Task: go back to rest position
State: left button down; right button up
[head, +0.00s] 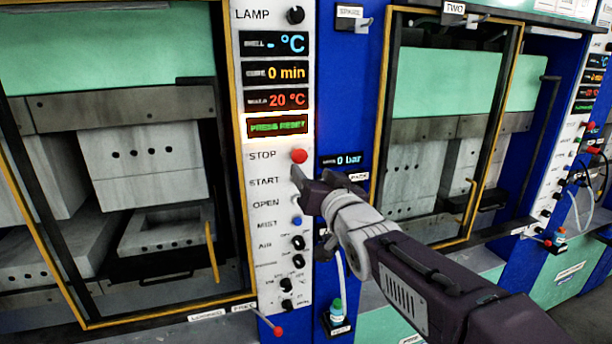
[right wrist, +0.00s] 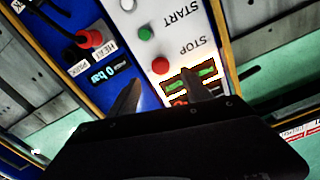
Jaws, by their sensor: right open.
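My right gripper (head: 308,184) is open and empty in front of the right edge of the press's control panel (head: 258,215), close to the START and OPEN rows. In the right wrist view its two dark fingertips (right wrist: 158,94) are apart, with the panel beyond them and nothing between them. The red STOP button (head: 299,156) shows just above the gripper in the head view; it also shows in the wrist view (right wrist: 160,66). The lit display above it reads PRESS RESET (head: 278,127). I cannot tell whether the fingers touch the panel. My left gripper is not in view.
The left press (head: 145,165) shows its blocks behind a yellow-edged frame. A second press (head: 420,175) stands to the right of the blue column (head: 350,90).

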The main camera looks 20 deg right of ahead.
jog(key=shift+s, duration=0.55)
jog(key=shift+w, duration=0.1)
notch_tip(320, 180, down, 27)
jog(key=s+g+b, duration=0.2)
jog(key=g+b, duration=0.2)
jog(key=g, duration=0.3)
jog(key=s+f+n+g, duration=0.2)
jog(key=s+f+g, duration=0.7)
jog(key=s+f, duration=0.8)
jog(key=shift+s+g, duration=0.4)
jog(key=shift+s, duration=0.85)
